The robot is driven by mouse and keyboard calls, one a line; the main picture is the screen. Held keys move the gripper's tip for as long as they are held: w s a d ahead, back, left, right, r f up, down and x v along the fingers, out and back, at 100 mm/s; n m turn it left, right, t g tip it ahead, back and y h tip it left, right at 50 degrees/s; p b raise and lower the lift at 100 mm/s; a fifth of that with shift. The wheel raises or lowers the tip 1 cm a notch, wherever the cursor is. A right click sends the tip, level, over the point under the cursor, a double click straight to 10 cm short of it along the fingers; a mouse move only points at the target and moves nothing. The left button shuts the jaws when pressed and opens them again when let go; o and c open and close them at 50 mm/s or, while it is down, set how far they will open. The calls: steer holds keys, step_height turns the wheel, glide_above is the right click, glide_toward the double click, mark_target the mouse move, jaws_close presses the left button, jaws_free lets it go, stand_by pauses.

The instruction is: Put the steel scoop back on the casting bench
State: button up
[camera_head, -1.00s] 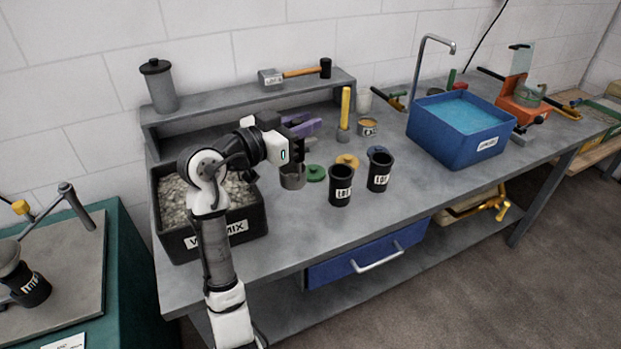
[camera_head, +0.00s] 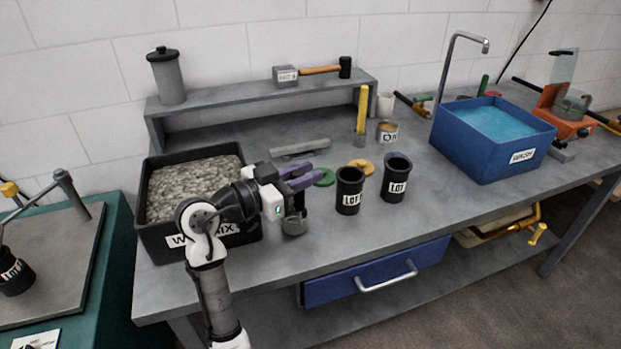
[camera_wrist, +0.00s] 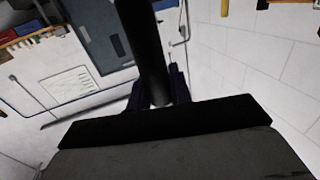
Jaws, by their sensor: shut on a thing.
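My gripper (camera_head: 300,178), with purple fingers, is shut on the black handle of the steel scoop (camera_head: 293,223). The scoop's grey metal cup hangs below the fingers with its handle about upright. It is over the front part of the grey casting bench (camera_head: 330,245), right of the mix tub and left of the black cups. I cannot tell whether the cup's bottom touches the bench. In the wrist view, the dark handle (camera_wrist: 146,50) stands between the purple fingers (camera_wrist: 160,102); the scoop's cup does not show there.
A black tub of grey mix (camera_head: 250,232) stands left of the scoop. Two black LOT cups (camera_head: 349,192) and a green lid (camera_head: 325,177) are to the right. A grey bar (camera_head: 300,147) lies behind. The blue wash basin (camera_head: 490,150) is far right. Bench right of the scoop's front is clear.

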steer(key=shift+s+a+r, duration=0.1)
steer(key=shift+s, duration=0.05)
steer(key=shift+f, duration=0.35)
steer(key=o, duration=0.9)
steer(key=shift+r, duration=0.1)
steer(key=shift+r, duration=0.1)
